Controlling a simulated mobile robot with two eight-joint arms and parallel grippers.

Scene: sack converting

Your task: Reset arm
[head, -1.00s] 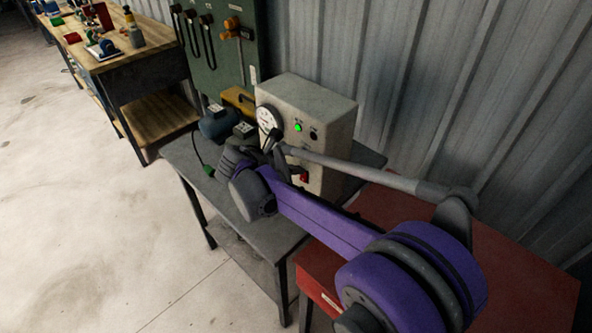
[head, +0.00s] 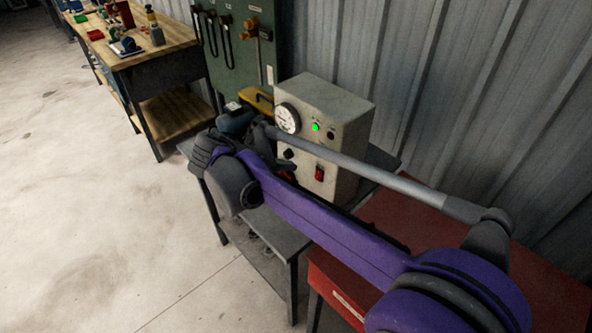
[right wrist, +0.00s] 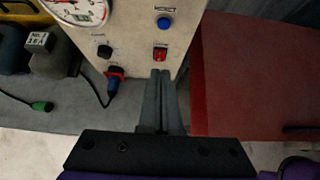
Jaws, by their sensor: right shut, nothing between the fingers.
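A pale control box (head: 341,109) stands on the grey bench against the wall. It has a dial gauge (head: 287,118), a lit green lamp (head: 316,127) and a red rocker switch (head: 319,173). In the right wrist view a blue button (right wrist: 164,23) labelled RESET sits above the red switch (right wrist: 160,53). My right gripper (right wrist: 160,74) is shut and empty, its tips just below the red switch in that picture; whether they touch the box I cannot tell. In the head view my right arm hides part of the box's front. My left gripper is not in view.
A black knob (right wrist: 104,51) and a red-and-blue plug (right wrist: 115,78) with a cable are left of my fingers. A green cable end (right wrist: 41,106) lies on the bench. A red cabinet top (head: 400,219) is at right. Open floor (head: 90,215) lies left.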

